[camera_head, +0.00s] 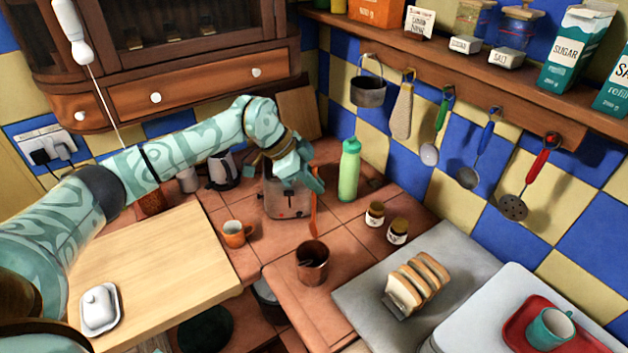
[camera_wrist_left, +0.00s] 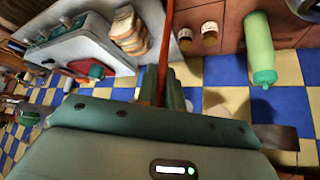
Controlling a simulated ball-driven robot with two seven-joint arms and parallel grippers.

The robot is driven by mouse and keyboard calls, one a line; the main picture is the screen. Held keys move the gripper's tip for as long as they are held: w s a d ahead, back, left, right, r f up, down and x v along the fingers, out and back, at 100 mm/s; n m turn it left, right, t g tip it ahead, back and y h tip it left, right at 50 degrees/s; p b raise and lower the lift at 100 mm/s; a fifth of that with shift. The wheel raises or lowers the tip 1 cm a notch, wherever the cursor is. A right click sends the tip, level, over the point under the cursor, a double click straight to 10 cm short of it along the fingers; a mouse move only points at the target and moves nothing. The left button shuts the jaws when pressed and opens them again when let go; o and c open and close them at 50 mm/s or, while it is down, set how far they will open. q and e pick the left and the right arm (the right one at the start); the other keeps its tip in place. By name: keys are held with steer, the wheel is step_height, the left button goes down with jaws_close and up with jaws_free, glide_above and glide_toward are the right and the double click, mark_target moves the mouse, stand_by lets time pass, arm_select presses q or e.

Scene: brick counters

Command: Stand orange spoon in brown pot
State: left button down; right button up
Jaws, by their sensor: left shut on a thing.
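The orange spoon (camera_head: 313,216) hangs roughly upright from my left gripper (camera_head: 312,181). The gripper is shut on its upper part. In the left wrist view the spoon's orange handle (camera_wrist_left: 164,50) runs up from between the fingers (camera_wrist_left: 165,88). The brown pot (camera_head: 312,268) stands on the tiled counter in front of the gripper, near the counter's front edge. In the head view the spoon's lower end is above and behind the pot, apart from it. I cannot make out the pot in the left wrist view. My right gripper is not in view.
An orange mug (camera_head: 237,234) stands left of the pot. A green bottle (camera_head: 349,170) and two small jars (camera_head: 375,214) stand behind and right. A toaster (camera_head: 288,195) is behind the spoon. A toast rack (camera_head: 418,283) sits on a grey slab (camera_head: 362,300) at right.

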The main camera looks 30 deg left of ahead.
arm_select(q)
steer(key=b, duration=0.4)
glide_above(314, 222)
steer(key=f, duration=0.4)
steer(key=shift+w+a+f, duration=0.15)
steer(key=shift+w, duration=0.1)
steer(key=shift+f, duration=0.3)
steer(key=shift+f+b, duration=0.9)
steer(key=shift+f, duration=2.4)
steer(key=c, duration=1.5)
jaws_free()
steer(key=shift+o, duration=0.2)
steer(key=v, duration=1.6)
steer(key=shift+a, duration=0.2)
steer(key=shift+s+d, duration=0.1)
